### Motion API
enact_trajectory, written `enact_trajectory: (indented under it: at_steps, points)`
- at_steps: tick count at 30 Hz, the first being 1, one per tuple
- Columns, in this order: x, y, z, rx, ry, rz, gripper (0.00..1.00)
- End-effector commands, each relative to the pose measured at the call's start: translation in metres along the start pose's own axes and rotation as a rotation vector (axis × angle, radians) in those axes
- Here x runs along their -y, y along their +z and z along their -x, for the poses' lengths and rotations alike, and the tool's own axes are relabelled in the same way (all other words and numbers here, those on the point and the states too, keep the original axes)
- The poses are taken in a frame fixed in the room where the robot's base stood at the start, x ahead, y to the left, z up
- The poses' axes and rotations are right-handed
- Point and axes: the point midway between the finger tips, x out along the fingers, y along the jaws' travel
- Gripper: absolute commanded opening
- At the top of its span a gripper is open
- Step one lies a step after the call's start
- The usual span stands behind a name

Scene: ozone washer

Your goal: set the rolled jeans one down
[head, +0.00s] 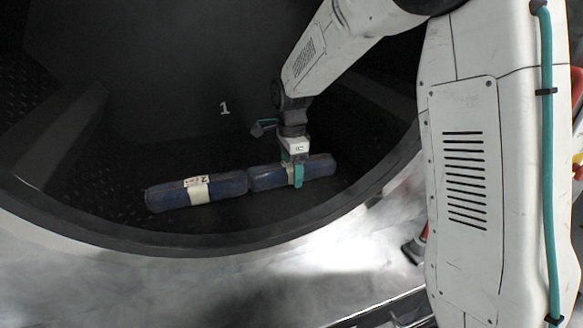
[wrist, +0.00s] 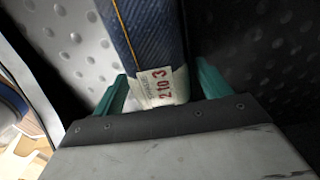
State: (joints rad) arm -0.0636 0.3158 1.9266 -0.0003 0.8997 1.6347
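A rolled jeans bundle (head: 265,178), dark blue with a white band, is inside the dark drum.
A second rolled jeans bundle (head: 222,187), with a white band and label, lies end to end on the left. The drum's round rim (head: 180,245) curves in front. A white "1" (head: 224,108) marks the back wall. Dark floor is free on the far left.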

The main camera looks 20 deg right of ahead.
Motion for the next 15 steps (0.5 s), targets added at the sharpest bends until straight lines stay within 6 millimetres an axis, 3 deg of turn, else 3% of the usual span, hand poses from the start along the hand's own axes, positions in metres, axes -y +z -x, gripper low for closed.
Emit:
enact_trajectory:
  at_steps: [8, 15]
  points:
    - [0.001, 0.000, 0.010, 0.000, -0.003, 0.000, 0.76]
    - [0.001, 0.000, 0.057, 0.000, -0.005, 0.000, 0.76]
